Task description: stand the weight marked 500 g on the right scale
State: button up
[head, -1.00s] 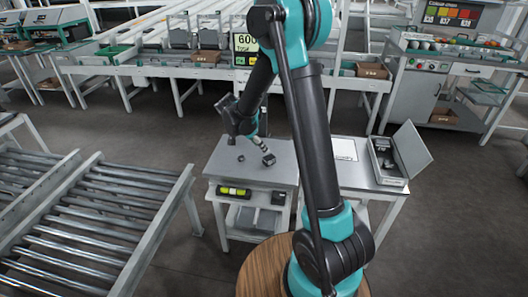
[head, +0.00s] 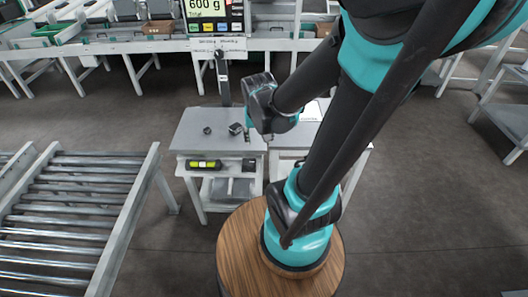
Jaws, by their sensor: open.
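In the head view, two small dark objects, which look like weights, stand on the grey table top (head: 190,142). One (head: 207,130) is on the left, and a larger one (head: 235,128) is to its right, beside my gripper. Their markings are too small to read, so I cannot tell which is 500 g. My gripper (head: 247,134) is open and points down over the right part of the table top, partly hidden by my wrist. I cannot tell whether it touches the larger object. No scale pan can be clearly told apart; a display (head: 213,14) reads 600 g Total.
A yellow-green level-like item (head: 204,164) and a small black box (head: 248,165) sit at the table's front. A roller conveyor (head: 75,205) stands at left. My arm covers much of the right-hand table.

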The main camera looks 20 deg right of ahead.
jog(key=s+n, duration=0.1)
jog(key=s, duration=0.1)
jog(key=s+f, duration=0.1)
jog(key=s+n, duration=0.1)
jog(key=s, duration=0.1)
jog(key=shift+s+f+n+t+y, duration=0.3)
jog(key=shift+t+y, duration=0.1)
jog(key=shift+d, duration=0.1)
